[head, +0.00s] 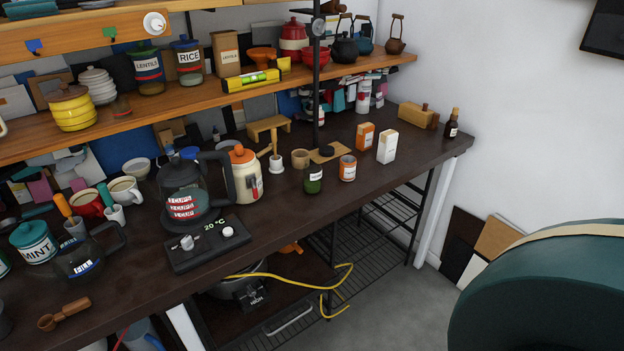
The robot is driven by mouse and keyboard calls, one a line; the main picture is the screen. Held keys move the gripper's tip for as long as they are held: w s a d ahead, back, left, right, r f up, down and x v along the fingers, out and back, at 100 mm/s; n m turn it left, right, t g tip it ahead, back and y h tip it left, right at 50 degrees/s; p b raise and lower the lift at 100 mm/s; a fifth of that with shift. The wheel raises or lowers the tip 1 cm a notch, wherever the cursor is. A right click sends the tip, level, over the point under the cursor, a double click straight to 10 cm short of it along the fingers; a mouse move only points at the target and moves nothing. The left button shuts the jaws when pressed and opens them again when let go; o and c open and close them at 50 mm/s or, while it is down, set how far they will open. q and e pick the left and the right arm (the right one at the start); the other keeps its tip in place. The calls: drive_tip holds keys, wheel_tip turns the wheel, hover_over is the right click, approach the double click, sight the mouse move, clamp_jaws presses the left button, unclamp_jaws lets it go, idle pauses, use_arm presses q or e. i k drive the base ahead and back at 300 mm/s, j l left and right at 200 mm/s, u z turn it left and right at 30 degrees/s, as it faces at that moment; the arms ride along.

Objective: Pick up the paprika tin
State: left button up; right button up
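I cannot read a paprika label on any container. Two small orange containers stand on the right half of the dark countertop. One is a boxy orange tin (364,136) with a pale label, left of and behind a white carton (387,146). The other is a round orange container (347,168) with a white label, beside a dark green jar (313,179). Both stand upright and apart from their neighbours. I cannot tell which one is the paprika tin. Neither of my grippers is in view.
A coffee maker (188,185), a cream canister (245,175) and a black scale (207,245) stand left of the jars. A black post (317,85) rises behind them. A yellow cable (300,278) hangs below the counter. The right front countertop (400,178) is clear. A large teal rounded object (550,290) fills the lower right.

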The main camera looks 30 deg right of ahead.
sight(347, 170)
drive_tip(key=z, duration=1.35)
drive_tip(key=i+l+u, duration=0.1)
drive_tip(key=u, duration=0.35)
drive_tip(key=l+u, duration=0.1)
drive_tip(key=u, duration=0.35)
drive_tip(key=i+l+u, duration=0.15)
drive_tip(key=u, duration=0.3)
drive_tip(key=l+u, duration=0.5)
drive_tip(key=l, duration=0.55)
drive_tip(key=i+l, duration=0.05)
